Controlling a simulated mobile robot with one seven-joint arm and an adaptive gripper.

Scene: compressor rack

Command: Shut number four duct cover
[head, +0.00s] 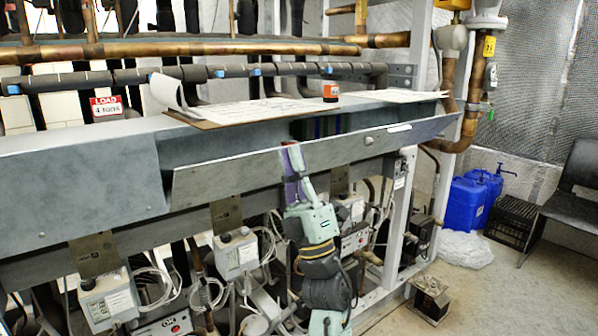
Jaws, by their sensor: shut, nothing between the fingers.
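A long grey metal duct cover (225,172) runs along the front of the duct (80,165). It stands tilted out from the duct, with an open gap behind its top edge. I can read no number on it, so I cannot tell by marking that it is number four. It has a small round knob and a pale label near its right end. My gripper (291,158) is shut and empty. Its reddish fingertips overlap the middle of the cover near its top edge. I cannot tell whether they touch it.
Copper pipes cross above. Control boxes and cables crowd below. Blue canisters (470,200) and a black chair (580,185) stand right, beside open floor.

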